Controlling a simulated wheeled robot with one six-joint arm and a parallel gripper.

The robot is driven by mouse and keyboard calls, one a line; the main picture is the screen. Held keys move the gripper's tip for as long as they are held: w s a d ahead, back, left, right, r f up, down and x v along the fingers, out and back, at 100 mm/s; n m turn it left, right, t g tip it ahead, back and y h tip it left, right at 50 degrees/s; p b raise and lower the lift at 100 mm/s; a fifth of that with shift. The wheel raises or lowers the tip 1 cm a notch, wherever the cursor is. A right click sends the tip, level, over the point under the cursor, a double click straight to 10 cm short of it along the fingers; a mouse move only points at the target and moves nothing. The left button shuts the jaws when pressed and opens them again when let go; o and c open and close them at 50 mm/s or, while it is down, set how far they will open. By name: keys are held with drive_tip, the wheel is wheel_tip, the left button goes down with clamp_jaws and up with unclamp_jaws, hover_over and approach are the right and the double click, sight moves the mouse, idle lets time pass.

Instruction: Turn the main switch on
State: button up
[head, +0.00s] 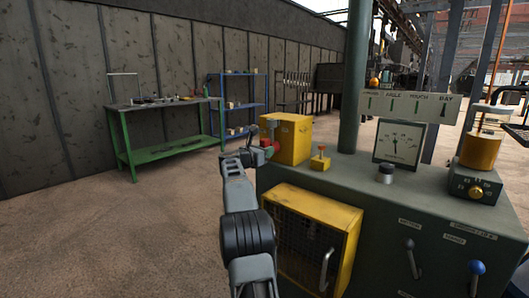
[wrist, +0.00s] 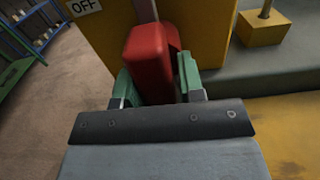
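The main switch is a yellow box (head: 291,136) on the left end of the grey-green console, with a red handle (head: 266,143) on its left side. In the wrist view the red handle (wrist: 149,62) stands between the two green fingers of my gripper (wrist: 158,78). An "OFF" label (wrist: 83,7) shows on the yellow box above and left of the handle. The fingers lie close on both sides of the handle; whether both press on it I cannot tell. In the head view my gripper (head: 258,149) is at the handle, and its fingers are small and partly hidden.
The console (head: 376,186) carries a small yellow block with a knob (head: 320,158), a gauge (head: 399,143), a black button (head: 385,174) and levers. A yellow mesh guard (head: 312,235) juts from its front. A green workbench (head: 163,113) stands back left; the floor between is clear.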

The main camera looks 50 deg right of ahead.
drive_tip(key=o, duration=0.3)
drive_tip(key=shift+w+a, duration=0.1)
drive_tip(key=a, duration=1.3)
drive_tip(key=shift+a+p, duration=0.4)
